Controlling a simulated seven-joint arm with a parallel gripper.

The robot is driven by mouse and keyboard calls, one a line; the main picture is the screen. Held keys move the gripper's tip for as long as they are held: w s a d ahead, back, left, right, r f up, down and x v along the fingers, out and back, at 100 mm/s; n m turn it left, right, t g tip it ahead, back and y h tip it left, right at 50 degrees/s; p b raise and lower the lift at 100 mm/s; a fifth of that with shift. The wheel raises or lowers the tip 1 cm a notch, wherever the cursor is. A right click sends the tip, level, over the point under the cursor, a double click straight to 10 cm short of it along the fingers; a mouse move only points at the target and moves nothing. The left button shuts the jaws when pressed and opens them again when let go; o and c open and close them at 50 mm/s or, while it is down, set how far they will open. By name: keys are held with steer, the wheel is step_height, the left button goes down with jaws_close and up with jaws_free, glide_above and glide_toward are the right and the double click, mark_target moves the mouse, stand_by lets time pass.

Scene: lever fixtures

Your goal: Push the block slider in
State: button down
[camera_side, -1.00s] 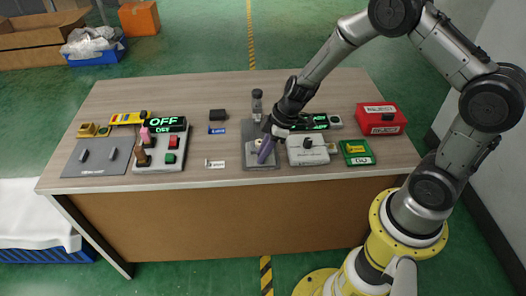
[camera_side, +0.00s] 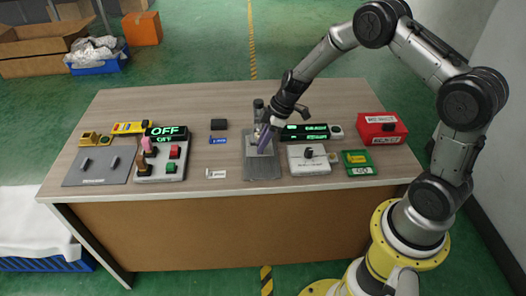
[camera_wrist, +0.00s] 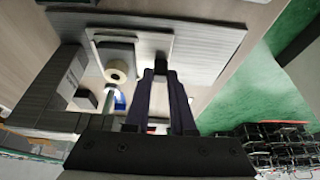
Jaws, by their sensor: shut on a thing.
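The block slider's grey base plate (camera_side: 262,169) lies at the middle of the table, and it fills the upper part of the wrist view (camera_wrist: 205,45). A pale block with a round cream knob (camera_wrist: 117,72) sits on it, left of my fingers in the wrist view. My gripper (camera_side: 262,148) is over the rear half of the plate, its purple fingers pointing down and toward the front. In the wrist view my fingers (camera_wrist: 160,74) are close together on a small dark handle (camera_wrist: 161,66). The fingers hide part of the slider in the side view.
A dark upright post (camera_side: 258,109) stands behind the plate. A green-lit display (camera_side: 304,132) and a white switch box (camera_side: 310,160) are close on the right. A red box (camera_side: 381,128) is farther right. Button panels (camera_side: 161,161) stand left.

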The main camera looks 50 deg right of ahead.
steer(key=shift+w+d+r, duration=0.1)
steer(key=shift+w+d, duration=0.15)
steer(key=shift+w, duration=0.05)
steer(key=c, duration=1)
jaws_free()
steer(key=shift+c, duration=0.2)
steer(key=shift+s+a, duration=0.1)
steer(key=v, duration=1.3)
steer(key=shift+s+r, duration=0.25)
steer(key=shift+r, duration=0.05)
